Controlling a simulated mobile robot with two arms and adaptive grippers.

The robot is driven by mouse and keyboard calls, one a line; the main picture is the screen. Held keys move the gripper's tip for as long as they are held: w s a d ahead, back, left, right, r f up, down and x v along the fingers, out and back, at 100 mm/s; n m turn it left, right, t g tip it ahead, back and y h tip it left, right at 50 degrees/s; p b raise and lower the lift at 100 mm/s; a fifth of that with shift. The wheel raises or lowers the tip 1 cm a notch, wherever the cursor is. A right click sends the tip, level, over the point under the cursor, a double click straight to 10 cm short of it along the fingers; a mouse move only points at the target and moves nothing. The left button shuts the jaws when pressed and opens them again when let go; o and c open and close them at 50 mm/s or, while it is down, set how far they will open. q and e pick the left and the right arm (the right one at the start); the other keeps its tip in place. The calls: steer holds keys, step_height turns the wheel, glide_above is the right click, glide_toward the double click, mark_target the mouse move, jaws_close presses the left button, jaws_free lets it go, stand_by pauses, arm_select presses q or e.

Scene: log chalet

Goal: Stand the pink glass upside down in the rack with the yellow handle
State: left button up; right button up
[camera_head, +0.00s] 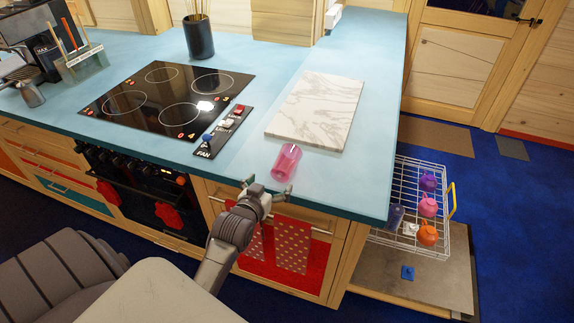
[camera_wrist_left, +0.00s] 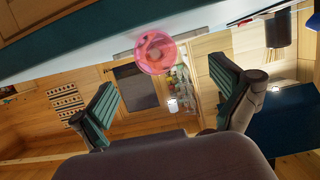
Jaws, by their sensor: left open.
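The pink glass (camera_head: 286,163) is on the blue counter near its front edge and looks to be lying on its side. In the left wrist view one round end of the pink glass (camera_wrist_left: 155,52) faces me, beyond the fingertips. My left gripper (camera_head: 267,187) is at the counter's front edge, just short of the glass; its open fingers (camera_wrist_left: 168,98) are apart and empty. The white wire rack (camera_head: 396,178) with the yellow handle (camera_head: 452,201) is low at the right, beyond the counter's end. My right gripper is not in view.
The rack holds a purple cup (camera_head: 428,181), a pink cup (camera_head: 428,205), an orange cup (camera_head: 428,234) and a dark blue item (camera_head: 395,215). A marble board (camera_head: 316,108) lies behind the glass. The black cooktop (camera_head: 165,98) is to the left. Counter right of the glass is clear.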

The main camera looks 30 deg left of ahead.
mark_target(278, 173)
arm_select(q)
steer(key=x, duration=0.5)
steer(key=shift+w, duration=0.2)
steer(key=shift+w+a+f, duration=0.1)
steer(key=shift+w+f, duration=0.05)
steer(key=shift+w, duration=0.15)
steer(key=shift+w+p, duration=0.75)
steer(key=shift+w, duration=0.25)
steer(key=x, duration=0.3)
steer(key=shift+w, duration=0.15)
steer(key=shift+w+f, duration=0.15)
steer(key=c, duration=1.5)
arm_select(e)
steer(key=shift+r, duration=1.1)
